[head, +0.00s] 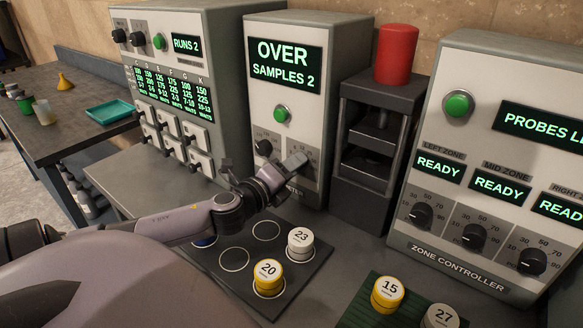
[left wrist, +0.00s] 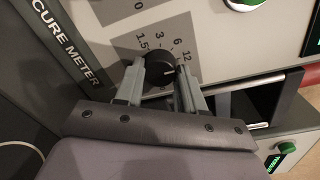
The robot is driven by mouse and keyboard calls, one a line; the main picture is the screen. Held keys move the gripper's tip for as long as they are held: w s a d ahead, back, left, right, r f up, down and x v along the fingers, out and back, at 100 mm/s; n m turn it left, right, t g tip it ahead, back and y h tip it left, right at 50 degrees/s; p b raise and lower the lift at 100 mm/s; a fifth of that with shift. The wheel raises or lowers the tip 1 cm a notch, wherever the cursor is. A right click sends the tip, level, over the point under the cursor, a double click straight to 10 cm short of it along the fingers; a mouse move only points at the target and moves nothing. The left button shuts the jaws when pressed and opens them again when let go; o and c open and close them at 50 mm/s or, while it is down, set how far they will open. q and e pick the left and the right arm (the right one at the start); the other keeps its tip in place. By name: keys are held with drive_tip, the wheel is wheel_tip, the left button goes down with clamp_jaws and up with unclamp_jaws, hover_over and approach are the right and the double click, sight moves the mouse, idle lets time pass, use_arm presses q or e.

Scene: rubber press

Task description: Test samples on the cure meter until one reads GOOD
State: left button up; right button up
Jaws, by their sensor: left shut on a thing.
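The cure meter (head: 318,45) stands at the back centre. Its screen (head: 285,67) reads OVER, SAMPLES 2. It has a green button (head: 282,114) and a left knob (head: 265,147). My left gripper (head: 291,168) is shut on the meter's right knob, a black dial (left wrist: 160,68) with its scale showing in the left wrist view. White-topped sample 23 (head: 301,244) and yellow sample 20 (head: 268,279) stand on a dark mat (head: 293,286) with ringed spots. Yellow sample 15 (head: 387,295) and sample 27 (head: 441,317) are on a green mat (head: 362,313). My right gripper is out of view.
The zone controller (head: 430,250) stands at the right, its screens reading READY. A dark press frame (head: 360,190) with a red cylinder (head: 397,55) on top is beside the meter. A left cabinet (head: 187,18) shows RUNS 2. A blue piece (head: 205,242) is partly hidden by my arm.

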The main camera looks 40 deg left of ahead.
use_arm(q)
drive_tip(key=o, duration=1)
drive_tip(key=shift+o, duration=0.2)
drive_tip(key=shift+s, duration=0.1)
drive_tip(key=s, duration=0.7)
drive_tip(key=shift+d+r+b, duration=0.2)
drive_tip(key=shift+d+b, duration=0.2)
drive_tip(key=shift+w, duration=0.1)
